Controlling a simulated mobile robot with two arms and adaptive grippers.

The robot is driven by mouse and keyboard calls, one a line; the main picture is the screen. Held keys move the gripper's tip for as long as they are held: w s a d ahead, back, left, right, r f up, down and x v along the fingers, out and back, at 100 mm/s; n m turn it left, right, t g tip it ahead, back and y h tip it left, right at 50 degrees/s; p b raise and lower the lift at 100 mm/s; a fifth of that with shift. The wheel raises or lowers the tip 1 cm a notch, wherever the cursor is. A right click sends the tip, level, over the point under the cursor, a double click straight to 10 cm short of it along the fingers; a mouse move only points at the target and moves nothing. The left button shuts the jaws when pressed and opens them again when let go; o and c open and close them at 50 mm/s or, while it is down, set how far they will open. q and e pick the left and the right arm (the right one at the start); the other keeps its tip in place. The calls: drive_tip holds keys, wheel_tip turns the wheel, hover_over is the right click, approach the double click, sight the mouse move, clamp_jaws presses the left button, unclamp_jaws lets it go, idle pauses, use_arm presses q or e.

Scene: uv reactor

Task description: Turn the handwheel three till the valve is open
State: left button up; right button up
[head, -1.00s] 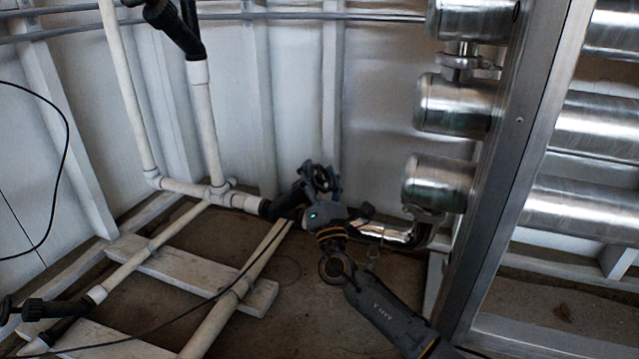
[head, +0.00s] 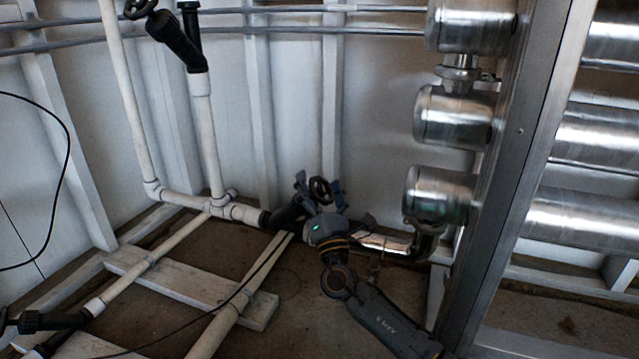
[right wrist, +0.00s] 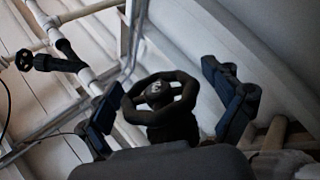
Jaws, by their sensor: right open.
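A black handwheel (head: 319,190) sits on a black angled valve body (head: 284,214) at the end of white piping, low by the wall. No number shows on it. In the right wrist view the handwheel (right wrist: 160,97) is a dark ring with a pale hub mark, seen from above at a slant. My right gripper (head: 320,189) is open, with one finger on each side of the handwheel. In the right wrist view the right gripper (right wrist: 165,85) has blue-padded fingers; the left pad looks close to the rim and the right one stands apart. Contact cannot be told. My left gripper is out of view.
Another black valve (head: 178,38) with a handwheel (head: 139,8) stands at upper left. A black valve part (head: 48,321) lies at lower left. Steel cylinders (head: 452,117) and a metal post (head: 517,170) bound the right side. A thin black cable crosses the floor pipes.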

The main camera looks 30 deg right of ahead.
drive_tip(key=v, duration=1.2)
drive_tip(key=shift+c, duration=0.2)
